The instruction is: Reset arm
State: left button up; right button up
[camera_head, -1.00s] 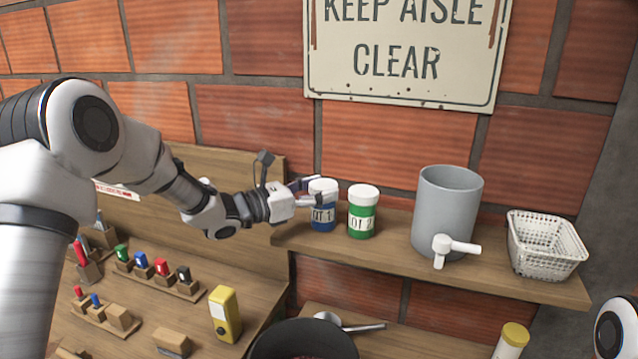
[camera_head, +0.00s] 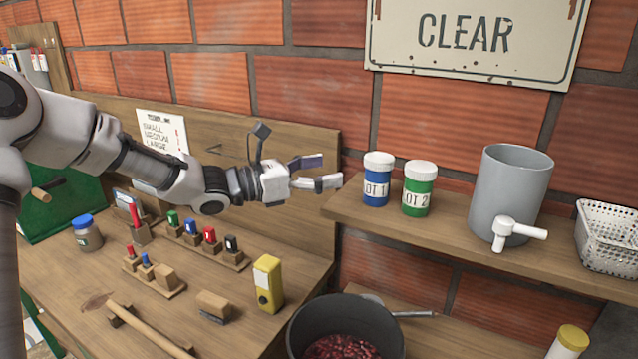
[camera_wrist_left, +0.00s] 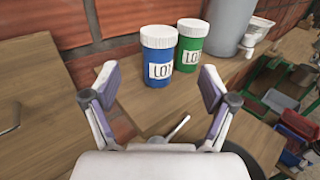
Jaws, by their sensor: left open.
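My left gripper (camera_head: 325,172) is open and empty, just off the left end of the wooden shelf (camera_head: 440,235). Its two fingers also show spread apart in the left wrist view (camera_wrist_left: 158,100). A blue jar with a white lid, labelled LOT 1 (camera_head: 377,180), stands upright on the shelf, a short gap to the right of the fingertips. It shows ahead of the fingers in the wrist view (camera_wrist_left: 158,60). A green jar labelled LOT 2 (camera_head: 418,190) stands upright right beside it. My right gripper is not in view.
A grey bucket with a white tap (camera_head: 510,190) and a white basket (camera_head: 610,238) stand farther right on the shelf. Below are a dark pot of red berries (camera_head: 345,345), a yellow device (camera_head: 268,283) and a bench with coloured markers (camera_head: 205,237). The air left of the shelf is open.

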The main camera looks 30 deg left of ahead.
pick_arm(q)
jog(key=shift+s+a, duration=0.35)
jog(key=shift+s, duration=0.15)
